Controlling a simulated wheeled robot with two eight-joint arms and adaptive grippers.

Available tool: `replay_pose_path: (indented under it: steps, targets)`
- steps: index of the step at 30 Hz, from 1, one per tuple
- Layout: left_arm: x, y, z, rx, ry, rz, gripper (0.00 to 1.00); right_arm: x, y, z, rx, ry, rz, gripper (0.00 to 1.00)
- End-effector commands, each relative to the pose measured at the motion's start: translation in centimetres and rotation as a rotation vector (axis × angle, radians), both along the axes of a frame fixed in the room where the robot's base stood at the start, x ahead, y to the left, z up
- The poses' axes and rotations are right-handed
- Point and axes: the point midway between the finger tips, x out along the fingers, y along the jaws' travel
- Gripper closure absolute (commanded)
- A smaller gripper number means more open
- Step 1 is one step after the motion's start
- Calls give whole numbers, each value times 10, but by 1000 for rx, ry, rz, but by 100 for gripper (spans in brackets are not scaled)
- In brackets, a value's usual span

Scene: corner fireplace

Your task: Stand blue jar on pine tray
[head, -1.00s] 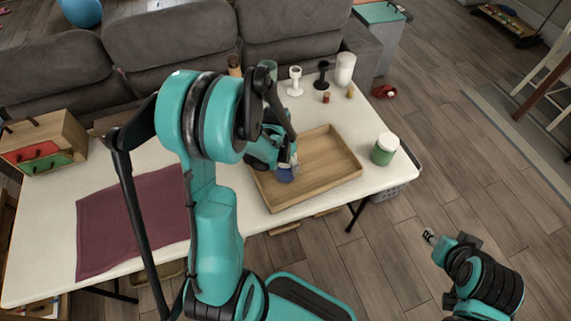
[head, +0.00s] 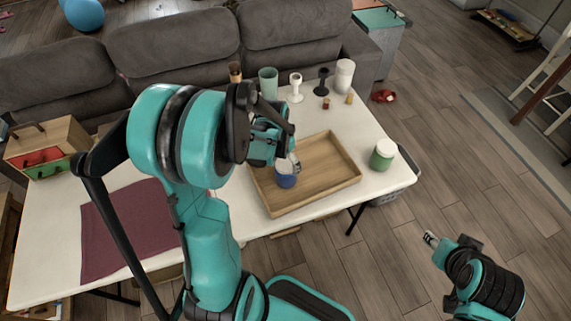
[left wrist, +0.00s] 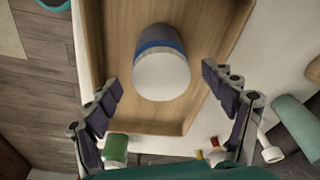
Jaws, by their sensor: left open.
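The blue jar (head: 286,179), with a white lid, stands upright on the left part of the pine tray (head: 335,188). In the left wrist view the jar (left wrist: 160,70) sits inside the tray (left wrist: 208,25), lid towards the camera. My left gripper (head: 291,160) is open and close behind and above the jar. Its fingers are spread on either side in the left wrist view, apart from the jar. My right gripper (head: 431,238) is out over the floor, right of the table; its fingers are too small to judge.
A green jar (head: 382,157) stands on the table right of the tray. A green cup (head: 268,84), white and black goblets (head: 296,88) and a white canister (head: 344,76) stand at the back. A maroon cloth (head: 130,230) and a drawer box (head: 45,148) are on the left.

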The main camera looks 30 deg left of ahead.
Motion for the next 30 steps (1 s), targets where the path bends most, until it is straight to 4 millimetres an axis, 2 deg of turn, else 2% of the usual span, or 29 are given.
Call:
replay_pose_path:
  steps: [1,6,14,17,24,30]
  targets:
    - [-2,0,16,0,0,1,17,0,0,9,0,0,0,60]
    - [-6,1,44,0,0,0,17,0,0,19,0,0,0,60]
    - [-12,-6,69,6,-21,9,17,0,0,22,0,0,0,60]
    - [-20,-21,89,18,-69,33,17,0,0,22,0,0,0,60]
    - [-57,-69,142,21,-253,121,17,0,0,22,0,0,0,60]
    - [-87,-97,162,-18,-394,180,17,0,0,22,0,0,0,60]
